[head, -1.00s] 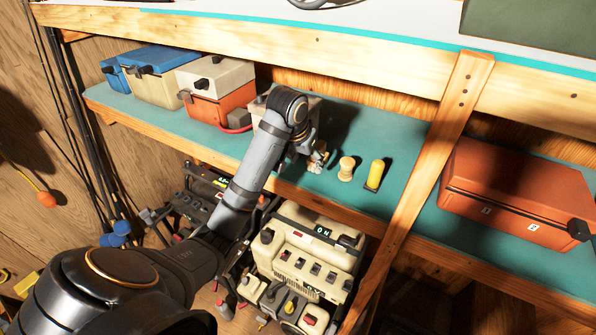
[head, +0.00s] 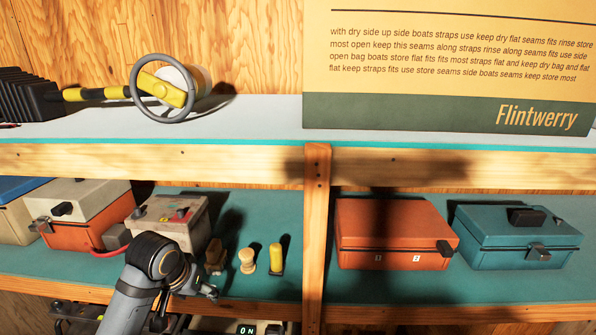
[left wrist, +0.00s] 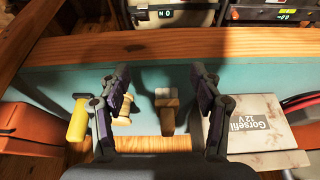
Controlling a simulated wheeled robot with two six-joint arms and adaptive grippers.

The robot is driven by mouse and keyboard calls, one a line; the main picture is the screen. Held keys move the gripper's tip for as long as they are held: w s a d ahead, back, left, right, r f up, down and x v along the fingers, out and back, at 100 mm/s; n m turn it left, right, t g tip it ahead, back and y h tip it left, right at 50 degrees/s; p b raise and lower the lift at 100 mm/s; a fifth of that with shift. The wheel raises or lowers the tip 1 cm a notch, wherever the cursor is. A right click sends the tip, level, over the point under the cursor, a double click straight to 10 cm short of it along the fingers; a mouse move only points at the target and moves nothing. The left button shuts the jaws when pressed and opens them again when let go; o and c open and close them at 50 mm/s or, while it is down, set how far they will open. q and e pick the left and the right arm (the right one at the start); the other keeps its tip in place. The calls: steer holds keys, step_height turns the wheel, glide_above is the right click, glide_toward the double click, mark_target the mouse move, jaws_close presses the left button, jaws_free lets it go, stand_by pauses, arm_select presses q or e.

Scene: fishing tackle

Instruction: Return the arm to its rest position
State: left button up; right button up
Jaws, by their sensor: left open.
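My left arm comes in from the lower left of the head view. Its left gripper (head: 208,288) is at the lower shelf, in front of the battery and partly hidden by my own wrist. In the left wrist view the left gripper (left wrist: 160,82) has its two fingers spread wide, with nothing held between them. A small wooden piece with a pale end (left wrist: 168,110) and a wooden spool (left wrist: 124,108) lie beyond the fingers on the teal shelf. My right gripper is not in view.
The battery (head: 180,228) stands behind my left wrist. A spool (head: 247,262) and a yellow cylinder (head: 276,260) stand right of it. A wooden post (head: 316,220) separates them from an orange box (head: 390,225) and a teal box (head: 515,248).

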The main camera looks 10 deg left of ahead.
arm_select(q)
steer(key=s+d+f+m, duration=0.1)
steer(key=s+d+f, duration=0.1)
steer(key=s+f, duration=0.6)
steer(key=s+d+f, duration=0.3)
steer(key=s+f, duration=0.4)
steer(key=s, duration=0.2)
steer(key=s+a+f+g+b, duration=0.15)
steer(key=f+b, duration=0.25)
steer(key=f, duration=1.4)
steer(key=s+a+f+g+b, duration=0.1)
steer(key=s+a+f+b, duration=0.15)
steer(key=f, duration=1.55)
steer(key=s+f+b, duration=0.5)
steer(key=s+f, duration=1.2)
steer(key=f, duration=0.1)
steer(key=shift+s+a+f+g+y, duration=0.15)
steer(key=shift+s+f+g+y, duration=0.05)
steer(key=shift+s+g+y, duration=0.15)
